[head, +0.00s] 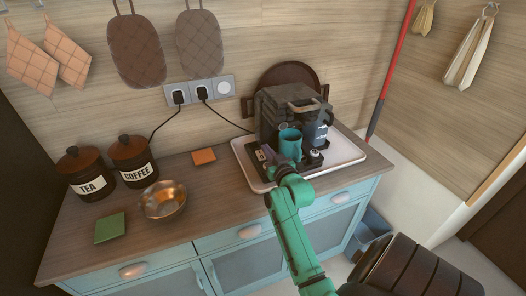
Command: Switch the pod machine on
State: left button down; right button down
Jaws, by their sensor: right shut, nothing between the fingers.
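The pod machine (270,110) is dark, with a metal handle on top, and stands on a white-rimmed tray (345,160) at the right of the counter. The gripper and wrist hide part of the base there. I cannot make out the machine's switch clearly. My left gripper is out of view.
A dark blue container (314,133) stands right of the mug. Tea (85,172) and coffee (133,160) canisters, a copper bowl (164,201), a green cloth (110,227) and an orange cloth (204,156) are on the left counter. Cords run from the wall sockets (190,94).

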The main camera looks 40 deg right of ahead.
aim_at(263, 158)
jog(key=x, duration=0.3)
jog(key=shift+w+f, duration=0.1)
jog(key=shift+f, duration=0.15)
jog(key=f, duration=0.2)
jog(key=shift+w+d+f+p, duration=0.1)
jog(key=shift+w+f+p, duration=0.2)
jog(key=shift+f, duration=0.1)
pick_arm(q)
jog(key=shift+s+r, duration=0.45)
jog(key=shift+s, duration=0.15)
pick_arm(e)
jog(key=shift+s+f, duration=0.1)
jog(key=shift+f, duration=0.2)
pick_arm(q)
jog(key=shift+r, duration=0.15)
